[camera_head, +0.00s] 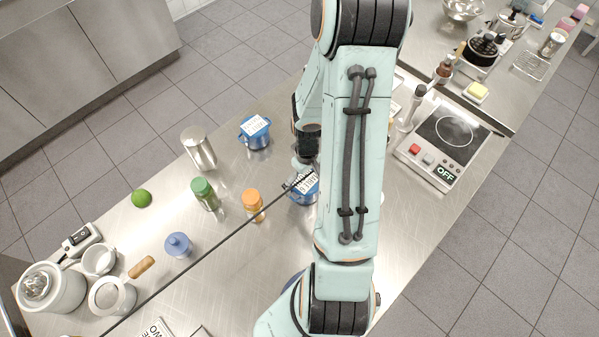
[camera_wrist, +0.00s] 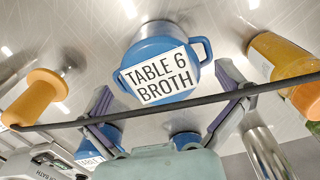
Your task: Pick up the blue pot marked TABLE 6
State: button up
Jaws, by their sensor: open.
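In the wrist view a blue pot (camera_wrist: 165,48) with two side handles carries a white label reading TABLE 6 BROTH. A second labelled blue pot (camera_head: 257,139) stands farther back; another labelled blue pot (camera_wrist: 97,147) shows lower left in the wrist view.
A thin dark line (camera_head: 205,256) crosses the bench, and a dark bar (camera_wrist: 200,104) crosses the wrist view before the pot. An orange-lidded jar (camera_head: 253,202), green-lidded jar (camera_head: 204,192) and steel canister (camera_head: 198,148) stand left. A hot plate (camera_head: 450,138) lies right.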

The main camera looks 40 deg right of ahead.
aim_at(305, 186)
jog(key=shift+f, duration=1.85)
jog(key=c, duration=1.2)
